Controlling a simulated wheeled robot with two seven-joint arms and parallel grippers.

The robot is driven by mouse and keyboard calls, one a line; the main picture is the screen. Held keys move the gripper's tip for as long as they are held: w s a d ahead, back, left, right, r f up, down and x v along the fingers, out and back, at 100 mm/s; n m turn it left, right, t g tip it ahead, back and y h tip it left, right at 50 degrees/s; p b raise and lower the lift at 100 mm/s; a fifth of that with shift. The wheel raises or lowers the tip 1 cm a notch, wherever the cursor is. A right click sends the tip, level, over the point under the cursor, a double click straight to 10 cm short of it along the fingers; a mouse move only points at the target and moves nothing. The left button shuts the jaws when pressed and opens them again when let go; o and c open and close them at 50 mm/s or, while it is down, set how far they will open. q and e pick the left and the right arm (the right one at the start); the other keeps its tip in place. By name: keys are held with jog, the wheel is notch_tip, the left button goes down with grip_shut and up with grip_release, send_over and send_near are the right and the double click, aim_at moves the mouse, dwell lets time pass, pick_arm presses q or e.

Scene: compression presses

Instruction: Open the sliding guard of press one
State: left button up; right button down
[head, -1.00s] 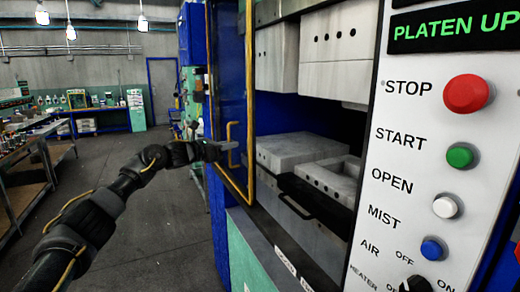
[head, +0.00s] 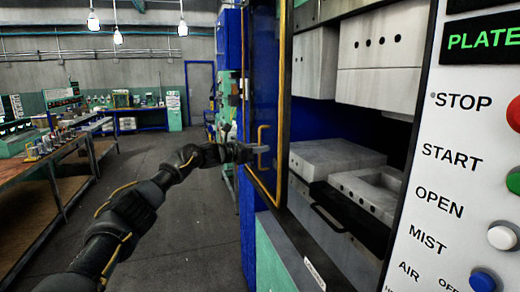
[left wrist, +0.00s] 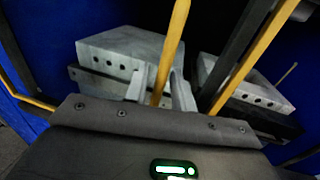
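The sliding guard of the press is a tall panel with a yellow frame (head: 281,100), at the left of the press opening in the head view. A yellow bar handle (head: 261,135) stands out from it. My left gripper (head: 262,149) is at this handle, level with its middle. In the left wrist view the yellow handle bar (left wrist: 168,62) passes between the two fingers (left wrist: 160,92). A gap shows beside the bar, so the fingers look open around it. My right gripper is out of view.
Beside the guard, the press opening shows grey blocks above (head: 378,52) and a lower block (head: 335,158). A white control panel (head: 440,165) with coloured buttons is close at right. A workbench (head: 50,165) stands at far left, with clear floor (head: 180,240) between.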

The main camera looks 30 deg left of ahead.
pick_arm(q)
jog(key=shift+s+a+f, duration=0.1)
jog(key=shift+s, duration=0.05)
jog(key=b+v, duration=0.4)
jog(key=v, duration=0.6)
jog(key=shift+s, duration=0.25)
